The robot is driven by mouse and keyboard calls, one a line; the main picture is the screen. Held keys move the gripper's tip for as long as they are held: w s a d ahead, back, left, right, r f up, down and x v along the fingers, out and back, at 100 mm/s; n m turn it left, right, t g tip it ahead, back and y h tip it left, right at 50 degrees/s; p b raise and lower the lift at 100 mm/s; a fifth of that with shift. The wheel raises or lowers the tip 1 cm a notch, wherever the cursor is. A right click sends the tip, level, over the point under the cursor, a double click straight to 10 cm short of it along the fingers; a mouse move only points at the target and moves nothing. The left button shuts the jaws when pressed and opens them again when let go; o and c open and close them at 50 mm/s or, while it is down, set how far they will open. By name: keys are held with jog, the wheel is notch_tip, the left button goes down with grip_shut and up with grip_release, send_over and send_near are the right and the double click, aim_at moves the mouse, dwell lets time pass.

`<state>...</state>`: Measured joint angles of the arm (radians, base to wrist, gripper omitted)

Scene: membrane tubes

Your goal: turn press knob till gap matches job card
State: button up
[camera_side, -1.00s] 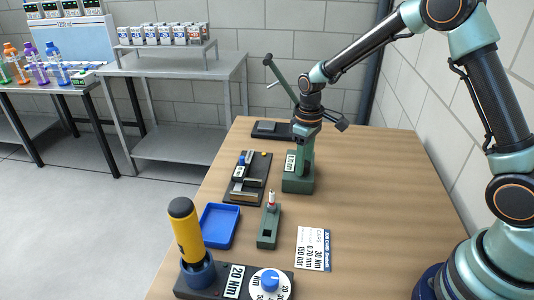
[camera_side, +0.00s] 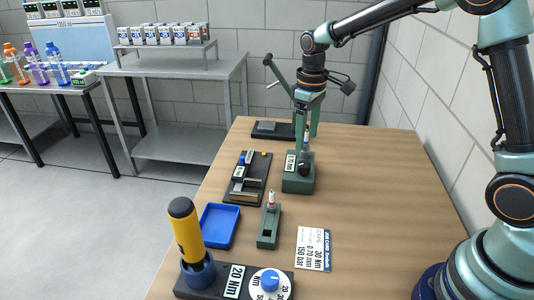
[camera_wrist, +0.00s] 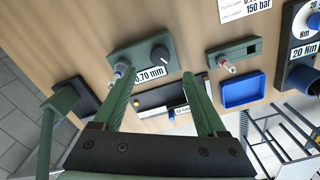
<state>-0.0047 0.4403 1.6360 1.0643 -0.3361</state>
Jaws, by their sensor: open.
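The press is a green block (camera_side: 298,184) near the middle of the table with a black knob (camera_side: 304,169) on top and a small tube standing behind the knob. In the wrist view the knob (camera_wrist: 160,53) is bare, and the gap label (camera_wrist: 150,74) reads 0.70 mm, partly behind a finger. The job card (camera_side: 313,248) lies flat at the front right and lists 30 Nm, 0.70 mm and 150 bar. My gripper (camera_side: 307,128) is open and empty above the press, its fingers clear of the knob; both fingers also show in the wrist view (camera_wrist: 165,82).
A yellow-handled driver (camera_side: 186,232) stands in a base with a 20 Nm label and white dial (camera_side: 269,283) at the front. A blue tray (camera_side: 220,226), a green tube holder (camera_side: 269,228) and a black fixture (camera_side: 247,178) lie left of centre. The table's right side is clear.

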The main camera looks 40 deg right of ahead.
notch_tip(320, 180, up, 4)
jog(key=shift+f, duration=0.2)
jog(key=s+r+m+t, duration=0.2)
jog(key=s+r, duration=0.1)
jog(key=s, duration=0.5)
jog(key=s+r+m+t, duration=0.2)
jog(key=s+r+t, duration=0.1)
jog(key=s, duration=0.5)
jog(key=shift+s+r+t, duration=0.15)
jog(key=shift+r+t, duration=0.15)
jog(key=shift+d, duration=0.1)
